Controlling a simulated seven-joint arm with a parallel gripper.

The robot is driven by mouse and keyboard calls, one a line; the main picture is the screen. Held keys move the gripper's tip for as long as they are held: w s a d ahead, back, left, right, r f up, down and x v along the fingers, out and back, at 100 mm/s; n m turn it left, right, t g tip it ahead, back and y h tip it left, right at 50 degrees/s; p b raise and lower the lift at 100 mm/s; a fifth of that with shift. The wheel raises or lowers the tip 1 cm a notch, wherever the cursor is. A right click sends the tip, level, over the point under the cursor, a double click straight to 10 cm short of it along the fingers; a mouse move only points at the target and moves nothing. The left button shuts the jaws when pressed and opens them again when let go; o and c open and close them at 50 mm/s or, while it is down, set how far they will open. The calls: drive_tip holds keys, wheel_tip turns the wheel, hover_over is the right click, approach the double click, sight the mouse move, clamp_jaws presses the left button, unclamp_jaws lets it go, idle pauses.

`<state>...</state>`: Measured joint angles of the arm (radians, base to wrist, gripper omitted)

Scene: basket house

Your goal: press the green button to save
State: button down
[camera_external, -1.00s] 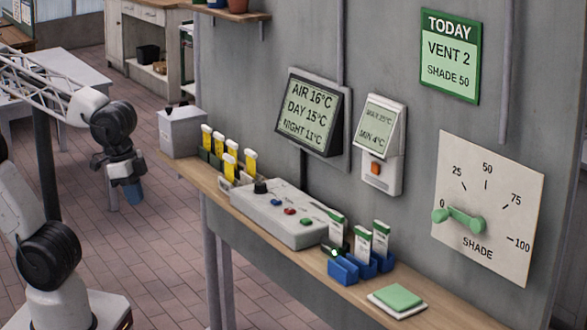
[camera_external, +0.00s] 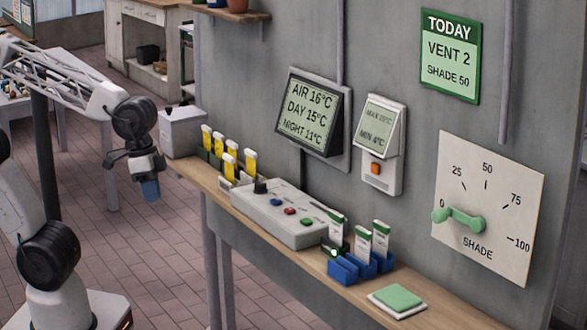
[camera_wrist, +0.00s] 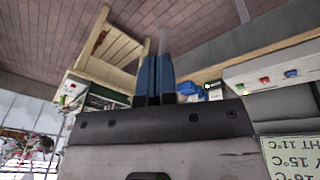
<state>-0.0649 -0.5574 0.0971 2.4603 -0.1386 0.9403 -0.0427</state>
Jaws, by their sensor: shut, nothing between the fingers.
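The green button (camera_external: 307,221) sits at the right end of a grey control box (camera_external: 275,228) on the wooden wall shelf, beside a red button (camera_external: 290,211) and a blue button (camera_external: 277,202). In the wrist view the green button (camera_wrist: 238,87) shows at the right, with the red button (camera_wrist: 264,80) and blue button (camera_wrist: 290,73). My gripper (camera_external: 150,190) is shut and empty, left of the shelf and well apart from the box. Its blue fingers (camera_wrist: 155,75) are together in the wrist view.
A black knob (camera_external: 260,187) stands on the box's left end. Yellow tags (camera_external: 230,160) stand left of it; blue holders with white cards (camera_external: 362,243) stand right. A green pad (camera_external: 398,297) lies farther right. Screens (camera_external: 309,113) and a SHADE dial (camera_external: 487,210) hang on the wall.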

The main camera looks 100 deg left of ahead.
drive_tip(key=w+a+n+h, duration=0.2)
drive_tip(key=w+a+n, duration=0.25)
drive_tip(key=w, duration=0.55)
drive_tip(key=n+t+h, duration=0.3)
drive_tip(key=n+t, duration=0.2)
drive_tip(key=n, duration=0.8)
hover_over(304, 220)
wheel_tip(304, 220, down, 3)
drive_tip(key=shift+f, duration=0.2)
drive_tip(key=shift+f, duration=0.1)
drive_tip(key=shift+f, duration=4.3)
